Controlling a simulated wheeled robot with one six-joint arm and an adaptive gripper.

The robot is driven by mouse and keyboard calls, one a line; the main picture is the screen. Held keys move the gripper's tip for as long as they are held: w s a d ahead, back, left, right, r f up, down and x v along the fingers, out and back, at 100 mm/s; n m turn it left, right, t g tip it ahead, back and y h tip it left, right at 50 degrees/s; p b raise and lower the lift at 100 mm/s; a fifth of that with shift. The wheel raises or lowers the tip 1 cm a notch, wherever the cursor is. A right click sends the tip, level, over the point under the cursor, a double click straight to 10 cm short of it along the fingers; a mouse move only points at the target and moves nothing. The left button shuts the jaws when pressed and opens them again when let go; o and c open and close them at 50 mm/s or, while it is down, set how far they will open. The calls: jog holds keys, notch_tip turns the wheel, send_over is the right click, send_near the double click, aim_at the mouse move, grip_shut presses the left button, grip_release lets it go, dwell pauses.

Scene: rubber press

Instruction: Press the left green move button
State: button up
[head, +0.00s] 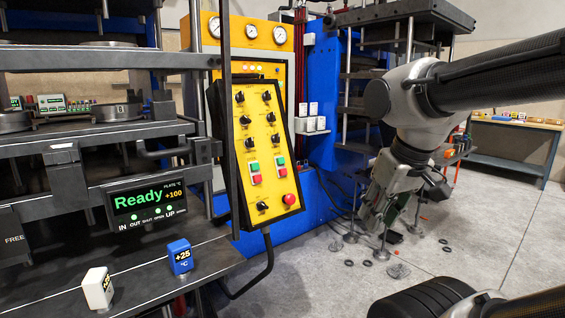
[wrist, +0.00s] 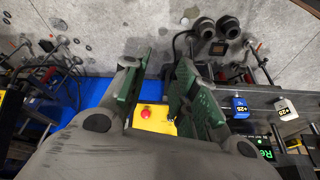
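The yellow control panel (head: 268,130) hangs tilted in a black frame at the centre of the head view. The left green button (head: 254,166) sits above a red one, beside a second green button (head: 281,161) also above a red one. My gripper (head: 372,222) hangs right of the panel, pointing down and apart from it. In the wrist view my gripper (wrist: 164,85) is open and empty, with a gap between its green-padded fingers. Part of the yellow panel (wrist: 155,126) and a red round button (wrist: 147,113) show through this gap. The green buttons cannot be made out there.
The dark press with a "Ready" display (head: 147,200) stands left of the panel. A white block (head: 98,288) and a blue block (head: 180,256) marked +25 sit on its ledge. A black cable (head: 262,268) hangs below the panel.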

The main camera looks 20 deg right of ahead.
jog(key=shift+d, duration=0.15)
jog(key=c, duration=0.3)
jog(key=shift+d+f+m+g, duration=0.5)
jog(key=shift+d+f+m, duration=0.35)
jog(key=shift+d, duration=0.25)
grip_shut()
jog(key=w+a+f+m+t+y, duration=0.25)
jog(key=w+m+y, duration=0.4)
jog(key=w, duration=0.65)
jog(key=w+d+r+m+t+h, duration=0.1)
jog(key=w+r+m+t, duration=0.2)
jog(key=w, duration=0.5)
jog(key=w+d+r+m+t+h, duration=0.1)
jog(key=w+r+m+t, duration=0.2)
jog(key=w, duration=0.5)
notch_tip(320, 180, up, 2)
jog(key=shift+w+d+r+t, duration=0.2)
jog(key=shift+w+d+t, duration=0.05)
jog(key=shift+t, duration=0.6)
